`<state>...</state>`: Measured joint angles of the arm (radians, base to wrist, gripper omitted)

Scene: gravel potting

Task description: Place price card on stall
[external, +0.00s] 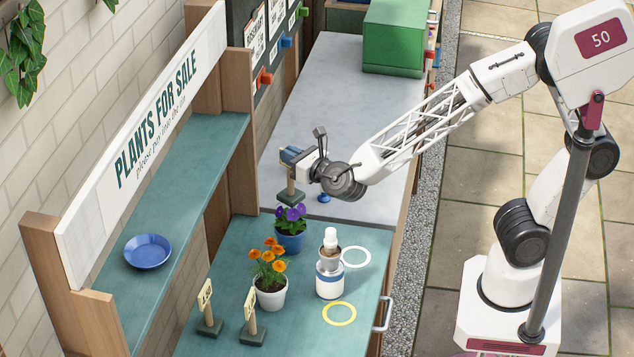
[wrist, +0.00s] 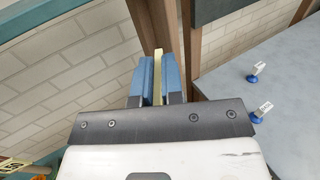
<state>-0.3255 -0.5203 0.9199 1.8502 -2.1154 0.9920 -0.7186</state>
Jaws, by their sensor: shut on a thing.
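My gripper (external: 291,158) is shut on a price card (external: 291,193), which hangs below it with a wooden post and dark green base. The card's pale edge (wrist: 158,76) shows between the blue fingers in the wrist view. The held card is above the counter, behind the purple flowers as seen in the external view. The stall has a white "PLANTS FOR SALE" sign (external: 150,125), a teal upper shelf (external: 180,185) and a teal lower counter (external: 345,275). Two other price cards (external: 207,308) (external: 251,318) stand upright on the lower counter.
White (external: 369,257) and yellow (external: 354,315) rings are bare. A blue saucer (external: 147,251) lies on the shelf. A green box (external: 394,38) stands behind.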

